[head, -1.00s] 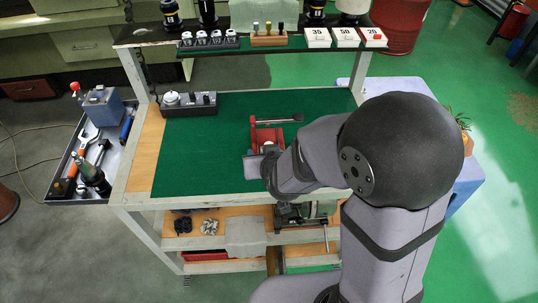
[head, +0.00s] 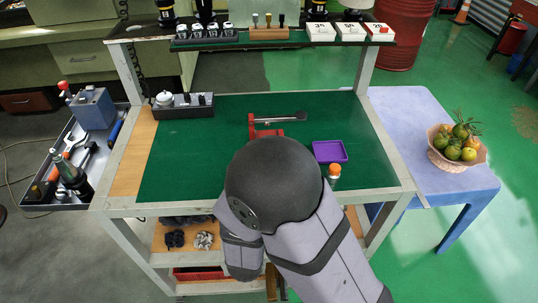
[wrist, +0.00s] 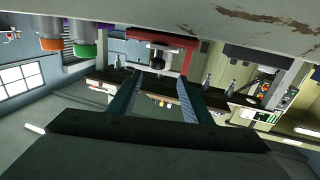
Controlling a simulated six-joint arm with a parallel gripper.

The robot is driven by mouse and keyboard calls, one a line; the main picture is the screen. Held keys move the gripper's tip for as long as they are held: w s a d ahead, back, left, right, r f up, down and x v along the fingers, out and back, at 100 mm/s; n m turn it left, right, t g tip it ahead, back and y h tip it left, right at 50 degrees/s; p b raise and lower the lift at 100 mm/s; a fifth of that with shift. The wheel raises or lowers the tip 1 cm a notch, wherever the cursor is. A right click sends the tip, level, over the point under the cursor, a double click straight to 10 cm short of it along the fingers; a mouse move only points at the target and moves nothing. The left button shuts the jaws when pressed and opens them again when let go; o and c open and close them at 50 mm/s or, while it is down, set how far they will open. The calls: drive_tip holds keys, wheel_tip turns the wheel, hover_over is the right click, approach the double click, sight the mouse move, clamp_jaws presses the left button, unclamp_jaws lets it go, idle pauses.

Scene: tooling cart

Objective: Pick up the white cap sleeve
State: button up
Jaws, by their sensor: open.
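I cannot tell for sure which thing is the white cap sleeve. A small white round-topped piece (head: 164,98) sits at the left end of a black block (head: 184,106) at the back left of the green cart top. A white cylindrical piece (head: 353,4) stands on the upper shelf, cut off by the picture's top edge.
A red vise (head: 266,128) stands mid-mat, partly behind my arm; its red body also shows in the wrist view (wrist: 160,48). A purple tray (head: 330,151) lies to its right. A blue table (head: 405,110) carries a fruit basket (head: 436,158). The mat's left part is clear.

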drive_tip(key=shift+w+f, duration=0.1)
drive_tip(key=shift+w, duration=0.05)
drive_tip(key=w+b, duration=0.1)
drive_tip(key=b, duration=0.2)
drive_tip(key=shift+d+f, duration=0.1)
drive_tip(key=shift+f, duration=0.05)
drive_tip(key=shift+w+d+r+b, duration=0.1)
drive_tip(key=shift+w+r+b, duration=0.1)
drive_tip(key=shift+w+b, duration=0.25)
drive_tip(key=shift+w+d+r, duration=0.1)
drive_tip(key=shift+w, duration=0.4)
drive_tip(key=shift+p+x, duration=0.65)
drive_tip(key=shift+x, duration=1.45)
drive_tip(key=shift+c, duration=0.7)
